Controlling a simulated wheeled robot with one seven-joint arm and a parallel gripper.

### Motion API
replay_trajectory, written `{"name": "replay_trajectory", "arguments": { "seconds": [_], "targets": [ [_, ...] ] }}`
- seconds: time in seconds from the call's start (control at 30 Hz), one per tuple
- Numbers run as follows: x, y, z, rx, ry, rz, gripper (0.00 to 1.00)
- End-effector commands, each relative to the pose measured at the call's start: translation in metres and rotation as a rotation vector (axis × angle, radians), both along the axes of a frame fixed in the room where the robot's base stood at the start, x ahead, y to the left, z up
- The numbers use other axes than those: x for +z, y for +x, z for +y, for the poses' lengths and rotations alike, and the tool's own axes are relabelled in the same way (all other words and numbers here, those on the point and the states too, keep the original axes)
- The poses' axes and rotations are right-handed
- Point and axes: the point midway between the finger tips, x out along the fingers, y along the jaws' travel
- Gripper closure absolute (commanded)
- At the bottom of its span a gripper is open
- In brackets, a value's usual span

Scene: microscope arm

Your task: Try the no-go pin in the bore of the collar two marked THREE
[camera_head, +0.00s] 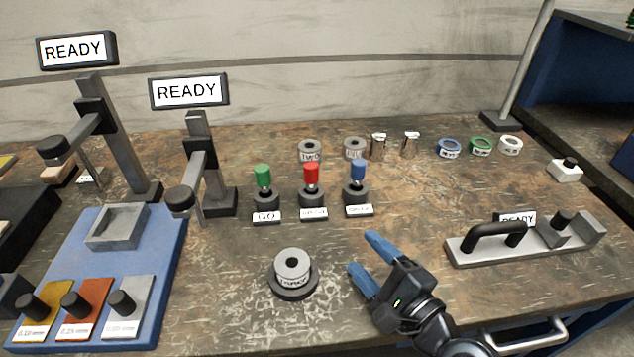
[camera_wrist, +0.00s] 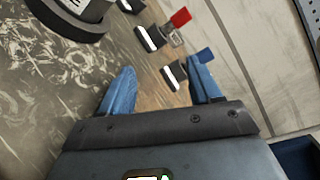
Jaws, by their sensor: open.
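The red-handled pin (camera_head: 311,175) stands upright in a dark holder; its small label seems to read NO-GO but is blurred. It also shows in the wrist view (camera_wrist: 180,18). A grey collar (camera_head: 292,267) with its bore facing up sits on a round dark base (camera_head: 292,290) at front centre. Its label is small and looks like THREE. My gripper (camera_head: 366,255) is open and empty, right of this collar and in front of the pins.
A green-handled pin (camera_head: 262,176) marked GO stands left of the red one; the blue-handled pin (camera_head: 357,172) stands right. Collars (camera_head: 309,150) and rings (camera_head: 449,149) line the back. Two READY stands (camera_head: 205,165) rise at left, near a blue tray (camera_head: 165,250). A handled fixture (camera_head: 525,247) lies right.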

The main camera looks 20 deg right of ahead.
Motion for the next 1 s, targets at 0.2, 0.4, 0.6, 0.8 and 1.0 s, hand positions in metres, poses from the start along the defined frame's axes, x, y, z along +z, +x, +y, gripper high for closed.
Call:
{"name": "replay_trajectory", "arguments": {
  "seconds": [0.2, 0.4, 0.6, 0.8, 1.0],
  "targets": [
    [0.004, 0.054, 0.005, 0.020, 0.423, 0.032, 0.37],
    [0.018, 0.108, 0.006, 0.072, 0.863, 0.083, 0.37],
    [0.027, 0.132, 0.005, 0.107, 1.069, 0.117, 0.37],
    [0.028, 0.151, 0.010, 0.111, 1.084, 0.121, 0.37],
    [0.027, 0.171, 0.012, 0.109, 1.083, 0.119, 0.37]
  ]
}}
